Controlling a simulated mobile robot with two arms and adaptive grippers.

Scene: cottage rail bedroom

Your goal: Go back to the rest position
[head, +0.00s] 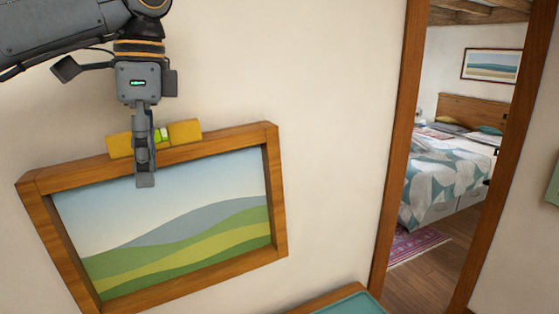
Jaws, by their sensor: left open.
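My left gripper (145,172) hangs from the upper left, fingers pointing down, in front of the top edge of a wood-framed landscape picture (277,200) on the wall. The gripper is open; its fingers overlap in this view. A yellow spirit level (185,132) with a green vial lies along the top edge of the frame. The fingers hide the level's middle-left part, and I cannot tell whether they touch it. The frame and level slope up to the right in this view. My right gripper is not in view.
A teal tray-like surface with a wooden edge (352,306) shows at the bottom. A wooden doorway (397,150) on the right opens onto a room with a bed (447,185) and a rug (415,243). The wall between picture and doorway is bare.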

